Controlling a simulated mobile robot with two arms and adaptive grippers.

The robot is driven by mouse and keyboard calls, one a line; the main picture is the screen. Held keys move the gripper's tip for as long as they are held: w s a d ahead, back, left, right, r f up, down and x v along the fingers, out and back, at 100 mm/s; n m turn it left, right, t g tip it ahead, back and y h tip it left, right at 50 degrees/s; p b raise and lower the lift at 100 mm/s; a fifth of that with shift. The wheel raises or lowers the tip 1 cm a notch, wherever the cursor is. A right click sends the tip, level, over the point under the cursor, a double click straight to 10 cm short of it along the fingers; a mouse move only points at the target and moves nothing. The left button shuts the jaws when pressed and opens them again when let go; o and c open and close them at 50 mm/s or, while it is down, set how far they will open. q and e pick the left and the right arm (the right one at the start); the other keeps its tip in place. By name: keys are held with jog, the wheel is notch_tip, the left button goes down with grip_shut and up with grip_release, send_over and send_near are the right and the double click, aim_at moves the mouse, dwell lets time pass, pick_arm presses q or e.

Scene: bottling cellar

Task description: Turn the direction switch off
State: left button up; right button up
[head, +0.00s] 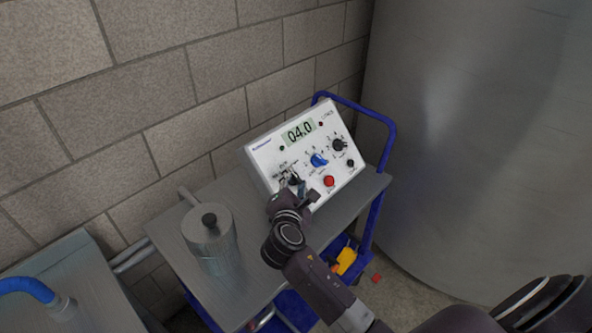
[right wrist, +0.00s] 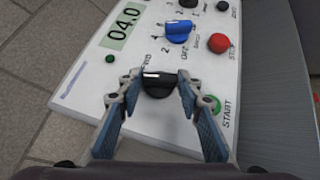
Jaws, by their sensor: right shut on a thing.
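The white control box (head: 262,152) stands tilted on a grey cart top, its display reading 04.0. The direction switch, a black knob with a pale mark (right wrist: 158,84), is at the lower left of the panel in the head view. A label seeming to read FWD is beside it in the right wrist view. My right gripper (head: 293,188) is at this knob, its fingers on either side of it and shut on it; it also shows in the right wrist view (right wrist: 157,92). In the head view the gripper mostly hides the knob. My left gripper is not in view.
Close by are a blue knob (head: 318,160), a red stop button (head: 329,181), a green start button (right wrist: 213,103) and a black knob (head: 339,145). A lidded metal pot (head: 211,243) stands left on the cart. A brick wall is behind; a large steel tank (head: 470,130) is right.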

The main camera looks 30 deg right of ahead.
jog(key=m+g+p, duration=0.2)
jog(key=p, duration=0.1)
jog(key=shift+w+a+r, duration=0.1)
jog(key=shift+r, duration=0.15)
jog(key=shift+f+m, duration=0.1)
jog(key=shift+m, duration=0.3)
jog(key=shift+g+p, duration=0.3)
jog(key=shift+g, duration=0.1)
jog(key=o, duration=1.2)
jog(key=shift+c, duration=0.2)
jog(key=v, duration=1.2)
jog(key=shift+f, duration=0.2)
